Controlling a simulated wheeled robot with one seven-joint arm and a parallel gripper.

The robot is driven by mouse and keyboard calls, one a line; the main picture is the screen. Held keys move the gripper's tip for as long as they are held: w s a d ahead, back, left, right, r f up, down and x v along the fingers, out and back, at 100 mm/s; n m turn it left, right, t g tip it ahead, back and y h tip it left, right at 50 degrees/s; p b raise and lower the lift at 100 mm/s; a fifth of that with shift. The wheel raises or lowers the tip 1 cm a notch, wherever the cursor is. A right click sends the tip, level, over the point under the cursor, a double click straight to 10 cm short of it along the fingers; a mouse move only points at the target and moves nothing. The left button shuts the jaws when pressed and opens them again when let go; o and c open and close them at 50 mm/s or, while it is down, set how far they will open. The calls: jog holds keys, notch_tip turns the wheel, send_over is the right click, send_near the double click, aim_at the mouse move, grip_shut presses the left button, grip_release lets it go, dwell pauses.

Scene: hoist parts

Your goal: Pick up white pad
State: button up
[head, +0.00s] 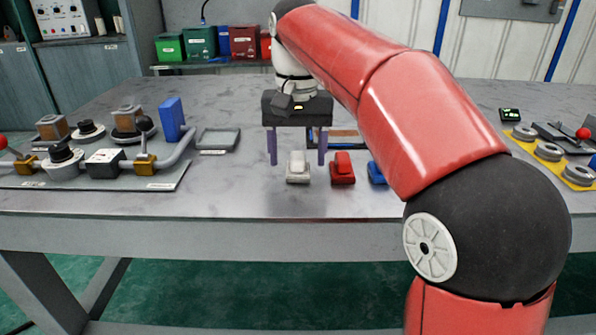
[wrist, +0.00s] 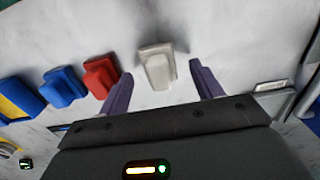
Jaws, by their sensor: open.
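The white pad (head: 298,167) is a small block with a raised top, lying on the grey table near its front edge. It also shows in the wrist view (wrist: 157,68), upper middle. My gripper (head: 297,160) is open, its two purple fingers pointing down and set wide apart. In the head view the pad appears between the fingers, nearer the right one. In the wrist view my gripper (wrist: 158,82) has the pad ahead of and between its fingertips, with gaps on both sides. No contact shows. My fingers hold nothing.
A red pad (head: 342,168) and a blue pad (head: 376,173) stand in a row right of the white one. A grey tray (head: 219,139) lies to the left, beside a board with pipes and valves (head: 100,170). Table left of the white pad is clear.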

aim_at(298, 155)
jog(key=shift+f, duration=0.65)
jog(key=c, duration=1.2)
jog(key=shift+o, duration=0.2)
jog(key=shift+r, duration=0.1)
notch_tip(298, 155, up, 10)
jog(key=p, duration=0.3)
